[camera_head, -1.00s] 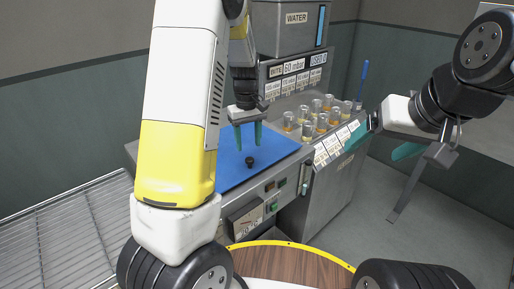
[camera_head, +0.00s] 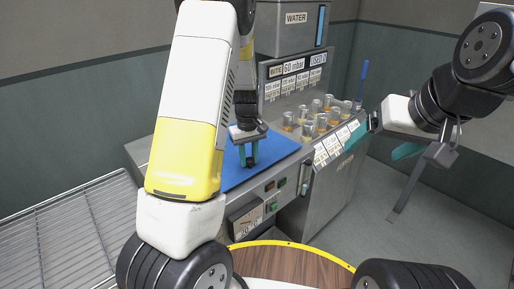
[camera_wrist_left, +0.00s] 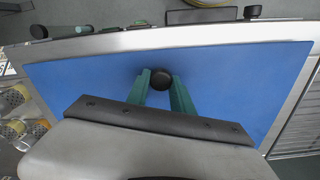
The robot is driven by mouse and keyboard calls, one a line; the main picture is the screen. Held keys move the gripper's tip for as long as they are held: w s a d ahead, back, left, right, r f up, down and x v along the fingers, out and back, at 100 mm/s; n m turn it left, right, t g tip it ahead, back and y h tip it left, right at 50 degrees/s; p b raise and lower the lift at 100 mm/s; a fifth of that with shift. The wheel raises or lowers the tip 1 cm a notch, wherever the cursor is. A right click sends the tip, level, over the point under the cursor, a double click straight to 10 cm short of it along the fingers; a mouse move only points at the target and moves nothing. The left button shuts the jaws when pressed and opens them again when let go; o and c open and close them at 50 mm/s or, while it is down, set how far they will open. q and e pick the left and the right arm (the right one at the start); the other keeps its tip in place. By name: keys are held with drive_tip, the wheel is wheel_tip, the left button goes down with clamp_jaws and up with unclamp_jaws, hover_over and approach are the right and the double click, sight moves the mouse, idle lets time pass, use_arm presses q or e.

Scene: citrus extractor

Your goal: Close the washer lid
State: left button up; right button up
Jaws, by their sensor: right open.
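The washer's blue top panel (camera_head: 277,151) lies flat on the steel machine; I take it to be the lid. It fills much of the left wrist view (camera_wrist_left: 230,75). A black knob (camera_wrist_left: 161,78) stands on it. My right gripper (camera_head: 383,145) is open and empty, off to the right of the machine.
A wire rack (camera_head: 65,235) is at left. Floor at right is mostly clear.

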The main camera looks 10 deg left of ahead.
use_arm(q)
clamp_jaws()
idle(1.0)
drive_tip(key=shift+d+f, duration=0.1)
drive_tip(key=shift+f, duration=0.55)
drive_tip(key=o, duration=0.9)
unclamp_jaws()
drive_tip(key=shift+s+r, duration=0.1)
drive_tip(key=shift+r, duration=3.8)
